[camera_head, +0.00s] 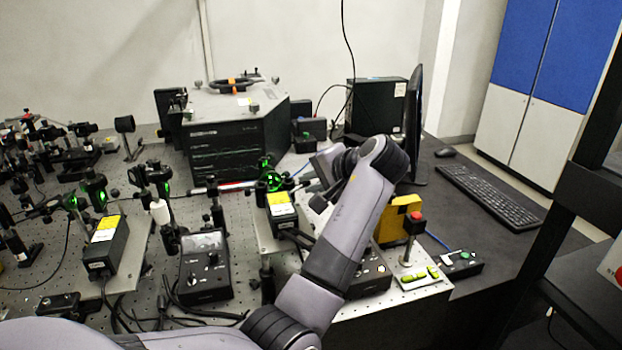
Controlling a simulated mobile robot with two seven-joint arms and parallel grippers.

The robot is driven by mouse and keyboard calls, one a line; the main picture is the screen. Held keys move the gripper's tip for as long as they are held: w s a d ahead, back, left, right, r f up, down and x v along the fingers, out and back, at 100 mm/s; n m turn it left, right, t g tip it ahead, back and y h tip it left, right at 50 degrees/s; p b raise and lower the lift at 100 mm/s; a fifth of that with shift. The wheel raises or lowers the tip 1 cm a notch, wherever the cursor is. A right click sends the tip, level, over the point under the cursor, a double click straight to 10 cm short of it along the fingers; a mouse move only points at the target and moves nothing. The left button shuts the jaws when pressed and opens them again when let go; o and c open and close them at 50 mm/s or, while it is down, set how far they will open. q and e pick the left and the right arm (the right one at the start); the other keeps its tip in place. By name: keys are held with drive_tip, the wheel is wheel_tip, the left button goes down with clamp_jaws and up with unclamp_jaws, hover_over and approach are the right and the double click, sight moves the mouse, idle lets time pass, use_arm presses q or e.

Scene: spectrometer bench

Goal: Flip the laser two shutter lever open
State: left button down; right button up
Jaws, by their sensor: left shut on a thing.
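My left arm reaches in from the bottom left and bends back at the wrist, so its gripper (306,183) points left. The gripper is shut at the green-lit shutter mount (268,172), beside a black laser box with a yellow label (282,211). The thing between the fingers is too small to make out; by its place it is the shutter lever. I cannot tell the lever's angle. A second black laser box with a yellow label (104,245) stands at the left. My right gripper is out of view.
A black controller box (204,265) stands between the lasers. A large dark instrument (235,130) stands behind. Right of my forearm are a yellow block (397,220), a red-topped button post (412,228) and a keyboard (490,195). Crowded optics fill the left.

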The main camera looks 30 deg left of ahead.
use_arm(q)
drive_tip(key=c, duration=1.1)
unclamp_jaws()
drive_tip(key=b+v, duration=0.1)
drive_tip(key=v, duration=0.6)
